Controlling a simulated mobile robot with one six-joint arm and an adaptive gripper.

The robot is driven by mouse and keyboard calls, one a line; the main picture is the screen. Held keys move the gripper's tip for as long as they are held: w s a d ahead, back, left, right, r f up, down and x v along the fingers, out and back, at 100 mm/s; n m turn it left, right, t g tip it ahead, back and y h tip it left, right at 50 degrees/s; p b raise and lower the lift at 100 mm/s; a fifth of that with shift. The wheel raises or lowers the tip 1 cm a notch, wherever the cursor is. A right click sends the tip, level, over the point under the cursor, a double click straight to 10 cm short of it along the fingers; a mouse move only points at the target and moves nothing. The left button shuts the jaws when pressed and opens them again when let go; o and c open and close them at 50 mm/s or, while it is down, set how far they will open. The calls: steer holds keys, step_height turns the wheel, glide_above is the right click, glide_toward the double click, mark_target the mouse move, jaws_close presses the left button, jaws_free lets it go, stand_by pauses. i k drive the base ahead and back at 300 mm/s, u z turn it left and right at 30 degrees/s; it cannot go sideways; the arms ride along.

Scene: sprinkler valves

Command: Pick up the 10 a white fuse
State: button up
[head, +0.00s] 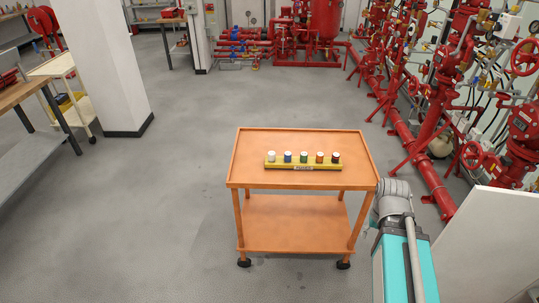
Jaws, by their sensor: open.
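A white fuse (271,156) stands upright at the left end of a yellow holder (284,167). The holder lies on the top of an orange cart (260,140). A blue fuse (288,157), a green fuse (304,157), an orange-red fuse (320,157) and a dark fuse (335,158) stand to its right in the same row. The holder has a small label on its front, too small to read. Part of my arm shows at the cart's right front corner, but my gripper is not in view.
The cart top around the holder is clear. Red pipes and valves (430,140) line the right side. A white panel (490,240) stands at lower right. A white pillar (105,60) and a workbench (25,150) are at left. The grey floor left of the cart is free.

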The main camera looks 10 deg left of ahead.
mark_target(272, 154)
steer(key=i, duration=0.85)
steer(key=z, duration=0.05)
